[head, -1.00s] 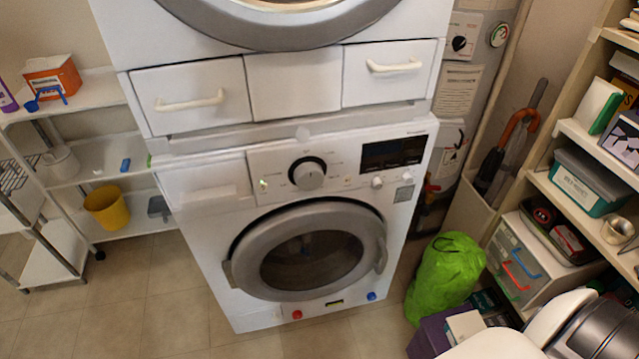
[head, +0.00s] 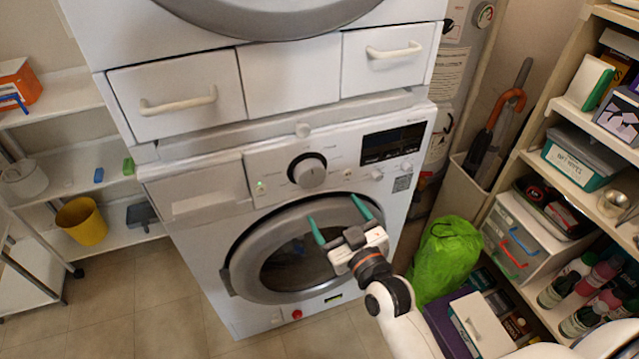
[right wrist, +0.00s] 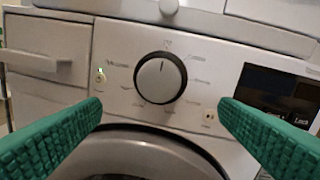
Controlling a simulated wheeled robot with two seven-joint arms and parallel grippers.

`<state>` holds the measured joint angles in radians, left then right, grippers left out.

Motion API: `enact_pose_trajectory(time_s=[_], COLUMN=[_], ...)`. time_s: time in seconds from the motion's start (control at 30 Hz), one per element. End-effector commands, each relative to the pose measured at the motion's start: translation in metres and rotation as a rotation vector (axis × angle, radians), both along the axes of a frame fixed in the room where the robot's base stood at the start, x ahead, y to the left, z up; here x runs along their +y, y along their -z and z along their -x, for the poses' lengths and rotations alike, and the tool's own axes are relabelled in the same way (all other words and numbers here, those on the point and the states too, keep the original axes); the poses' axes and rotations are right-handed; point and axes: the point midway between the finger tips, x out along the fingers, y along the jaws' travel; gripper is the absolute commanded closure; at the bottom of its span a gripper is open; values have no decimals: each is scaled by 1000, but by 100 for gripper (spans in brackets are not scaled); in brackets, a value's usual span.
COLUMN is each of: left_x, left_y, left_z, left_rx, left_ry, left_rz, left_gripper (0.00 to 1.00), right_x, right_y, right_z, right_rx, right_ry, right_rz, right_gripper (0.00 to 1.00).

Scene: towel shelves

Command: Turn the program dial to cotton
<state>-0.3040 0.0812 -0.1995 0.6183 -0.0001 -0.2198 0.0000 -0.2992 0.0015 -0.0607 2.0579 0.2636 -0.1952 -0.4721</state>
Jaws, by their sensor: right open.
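The program dial (head: 310,174) is a round silver-grey knob with a black ring on the lower washing machine's front panel. In the right wrist view the dial (right wrist: 160,79) sits upper centre, with its dark pointer line near the top. Small labels surround it, too blurred to read. My right gripper (head: 339,219) is open and empty, in front of the round door and just below the dial. Its green fingers (right wrist: 161,118) stand wide apart either side of the dial in the wrist view, not touching it. My left gripper is not in view.
A dark display (head: 393,144) is right of the dial, with small buttons below it. The round door (head: 232,270) lies beneath. Drawers (head: 178,98) sit above the panel. A green bag (head: 445,258) and a loaded shelf stand at right.

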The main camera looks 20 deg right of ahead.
Motion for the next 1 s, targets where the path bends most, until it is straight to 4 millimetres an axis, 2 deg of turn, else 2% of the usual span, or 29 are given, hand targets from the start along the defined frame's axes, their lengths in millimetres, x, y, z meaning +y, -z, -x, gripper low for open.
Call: enact_pose_trajectory(time_s=[0.1,0.3,0.5,0.9,1.0], left_x=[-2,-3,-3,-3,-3], left_y=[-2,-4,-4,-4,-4], left_z=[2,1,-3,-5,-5], left_rx=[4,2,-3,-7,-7], left_ry=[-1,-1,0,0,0], left_rz=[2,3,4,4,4], left_gripper=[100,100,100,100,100], right_x=[3,7,10,11,11], right_y=[-2,-1,-1,0,0], right_z=[-26,-65,-90,-97,-97], right_rx=[-4,-2,-1,1,1], right_ry=[1,1,1,0,0], right_rz=[-1,0,-2,-1,-1], right_gripper=[16,16,16,16,32])
